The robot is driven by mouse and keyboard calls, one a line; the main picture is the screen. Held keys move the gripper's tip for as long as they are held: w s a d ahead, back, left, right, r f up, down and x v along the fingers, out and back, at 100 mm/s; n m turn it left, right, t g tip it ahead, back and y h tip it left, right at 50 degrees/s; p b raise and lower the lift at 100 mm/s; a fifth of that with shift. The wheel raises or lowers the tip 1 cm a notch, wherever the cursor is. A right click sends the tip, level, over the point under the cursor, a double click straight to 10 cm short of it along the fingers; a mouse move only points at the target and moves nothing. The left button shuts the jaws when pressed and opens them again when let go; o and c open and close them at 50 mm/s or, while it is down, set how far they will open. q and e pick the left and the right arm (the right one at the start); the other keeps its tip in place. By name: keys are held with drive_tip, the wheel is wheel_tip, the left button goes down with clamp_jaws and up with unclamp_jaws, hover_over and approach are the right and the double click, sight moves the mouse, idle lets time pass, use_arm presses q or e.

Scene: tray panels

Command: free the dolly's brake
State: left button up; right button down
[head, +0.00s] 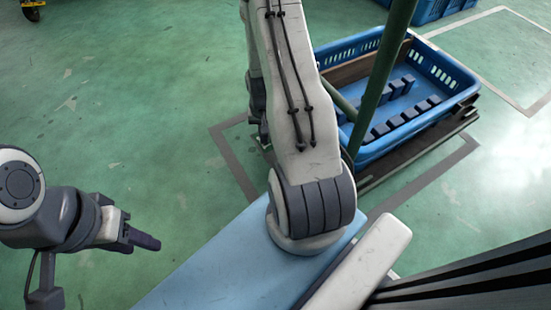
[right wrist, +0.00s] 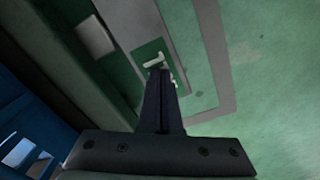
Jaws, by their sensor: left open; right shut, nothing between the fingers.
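The dolly (head: 425,151) is a low dark frame under a blue crate, partly hidden by my right arm in the head view. In the right wrist view its dark side beam (right wrist: 72,65) runs down the left. A small pale lever-like piece (right wrist: 154,61) shows just beyond my right fingertips; I cannot tell whether it is the brake or whether the fingers touch it. My right gripper (right wrist: 161,75) is shut and empty, and outside the head view. My left gripper (head: 143,240) is open and empty over the floor at left, well away from the dolly.
The blue crate (head: 455,78) holds several dark blocks. A green post (head: 384,75) rises in front of it. Grey floor markings (head: 236,160) outline the dolly's place. More blue crates (head: 438,8) stand at the back. The green floor at left is clear.

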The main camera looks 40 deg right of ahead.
drive_tip(key=shift+f, duration=0.2)
drive_tip(key=shift+r, duration=0.1)
wheel_tip(320, 180, up, 7)
drive_tip(key=p, duration=0.7)
drive_tip(key=shift+p, duration=0.3)
